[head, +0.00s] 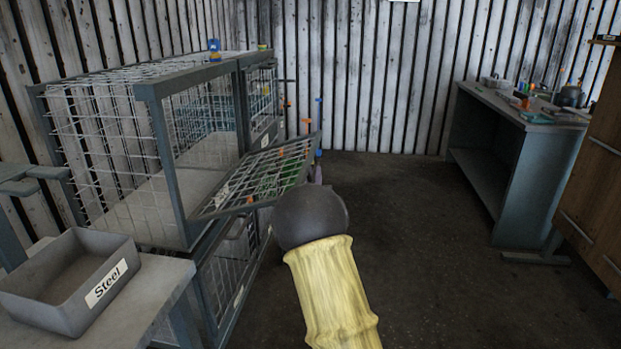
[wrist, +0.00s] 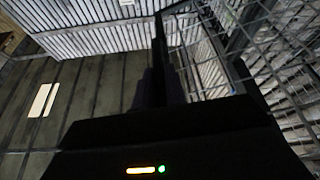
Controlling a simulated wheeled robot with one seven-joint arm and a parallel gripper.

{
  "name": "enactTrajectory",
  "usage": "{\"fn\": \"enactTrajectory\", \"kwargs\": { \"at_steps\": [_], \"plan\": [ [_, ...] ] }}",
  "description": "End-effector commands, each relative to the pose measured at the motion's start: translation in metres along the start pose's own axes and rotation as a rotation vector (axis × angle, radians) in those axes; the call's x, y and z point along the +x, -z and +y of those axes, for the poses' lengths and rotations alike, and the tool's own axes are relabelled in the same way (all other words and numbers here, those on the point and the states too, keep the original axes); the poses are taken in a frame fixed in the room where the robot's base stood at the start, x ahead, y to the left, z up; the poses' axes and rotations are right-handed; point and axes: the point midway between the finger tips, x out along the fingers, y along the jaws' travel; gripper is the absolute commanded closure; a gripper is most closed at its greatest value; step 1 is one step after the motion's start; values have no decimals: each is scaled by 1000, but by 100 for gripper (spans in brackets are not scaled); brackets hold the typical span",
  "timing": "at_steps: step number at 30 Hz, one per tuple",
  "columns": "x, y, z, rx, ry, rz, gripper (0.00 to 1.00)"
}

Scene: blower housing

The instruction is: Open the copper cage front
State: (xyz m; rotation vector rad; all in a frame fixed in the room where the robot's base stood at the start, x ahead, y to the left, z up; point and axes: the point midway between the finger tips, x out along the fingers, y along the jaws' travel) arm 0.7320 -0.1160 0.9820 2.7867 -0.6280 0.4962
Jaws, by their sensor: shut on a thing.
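The upper wire cage (head: 110,150) stands on the left with its front side open. Its mesh front (head: 262,178) is swung down and outward, tilted, with a pale label too small to read. I cannot read the word copper anywhere. My gripper (wrist: 160,50) shows as dark, narrow fingers in the wrist view, shut at the edge of the mesh front. In the head view my arm's dark joint and pale yellow link cover the near end of the front and hide the gripper. The exact part held is hidden.
A lower cage (head: 235,275) stands underneath. A grey tray labelled Steel (head: 75,285) sits on a bench (head: 165,290) at the front left. A workbench (head: 515,150) with small items and a wooden cabinet (head: 590,190) stand at the right. The floor (head: 410,220) between is clear.

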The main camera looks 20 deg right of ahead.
Motion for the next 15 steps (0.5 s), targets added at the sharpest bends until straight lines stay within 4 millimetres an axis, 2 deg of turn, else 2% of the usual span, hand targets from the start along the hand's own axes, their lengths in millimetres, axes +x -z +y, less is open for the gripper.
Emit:
{"fn": "enactTrajectory", "kwargs": {
  "at_steps": [2, 3, 5, 15],
  "plan": [
    [0, 2, -1, 2, 2, 4, 100],
    [0, 2, -1, 2, 2, 4, 80],
    [0, 2, -1, 2, 2, 4, 68],
    [-1, 2, -2, 3, 2, 4, 66]
  ]
}}
